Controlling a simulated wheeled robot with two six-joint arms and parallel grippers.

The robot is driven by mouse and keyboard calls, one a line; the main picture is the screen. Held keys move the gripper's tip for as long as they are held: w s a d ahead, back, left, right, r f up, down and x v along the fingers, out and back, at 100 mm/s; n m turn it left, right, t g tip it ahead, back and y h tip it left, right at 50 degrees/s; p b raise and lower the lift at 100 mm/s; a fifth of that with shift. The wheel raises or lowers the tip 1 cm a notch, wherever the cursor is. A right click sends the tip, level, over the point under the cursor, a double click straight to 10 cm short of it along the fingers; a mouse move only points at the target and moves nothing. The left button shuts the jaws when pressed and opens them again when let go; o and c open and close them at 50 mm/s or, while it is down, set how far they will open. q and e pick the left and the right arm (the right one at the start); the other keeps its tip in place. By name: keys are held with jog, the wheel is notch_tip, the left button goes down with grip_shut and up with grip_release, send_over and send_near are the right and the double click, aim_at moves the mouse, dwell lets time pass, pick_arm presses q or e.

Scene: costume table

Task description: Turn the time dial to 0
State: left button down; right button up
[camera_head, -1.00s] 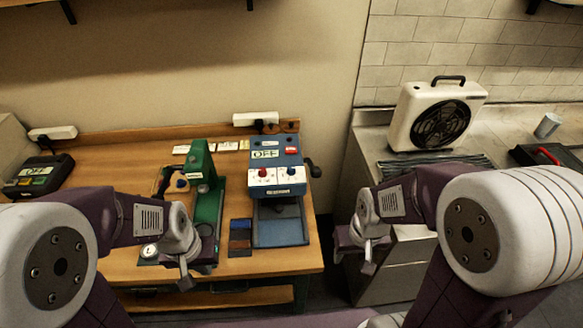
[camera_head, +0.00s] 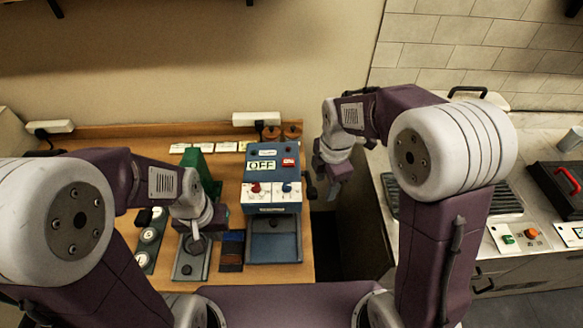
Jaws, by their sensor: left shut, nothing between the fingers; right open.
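A blue machine (camera_head: 262,158) with an "OFF" display stands on the wooden table. Its white front panel carries a red dial (camera_head: 255,188) and a blue dial (camera_head: 287,187); the labels are too small to read, so I cannot tell which is the time dial. My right gripper (camera_head: 333,190) is open and empty, just right of the machine near its black side handle (camera_head: 309,186), apart from the dials.
The blue machine has an open lower tray (camera_head: 274,245). Coloured blocks (camera_head: 232,250) lie left of it, and a strip of round pieces (camera_head: 150,238) further left. A power strip (camera_head: 256,118) is behind. A gap separates the table from the right counter (camera_head: 380,160).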

aim_at(287, 185)
jog(key=w+a+n, duration=0.1)
jog(key=n, duration=0.1)
jog(key=w+a+r+n+p, duration=0.1)
jog(key=n, duration=0.1)
jog(key=w+a+r+n+p, duration=0.1)
jog(key=n, duration=0.1)
jog(key=shift+w+a+r, duration=0.2)
jog(key=shift+w, duration=0.15)
jog(key=a+n+p, duration=0.1)
jog(key=a+n, duration=0.1)
jog(key=a+n+p, duration=0.1)
jog(key=a+n, duration=0.1)
jog(key=a+r+n+p, duration=0.1)
jog(key=a+n, duration=0.1)
jog(key=a, duration=0.1)
jog(key=shift+w+r+n+g, duration=0.1)
jog(key=shift+w+n+g, duration=0.2)
jog(key=shift+w+n, duration=0.1)
notch_tip(287, 185, down, 8)
jog(key=shift+s+f+p, duration=0.1)
jog(key=shift+p, duration=1.1)
jog(key=shift+d+f, duration=0.1)
jog(key=shift+f, duration=0.1)
pick_arm(q)
notch_tip(287, 185, up, 8)
jog(key=shift+w+f, duration=0.15)
jog(key=shift+w, duration=0.1)
pick_arm(e)
grip_shut()
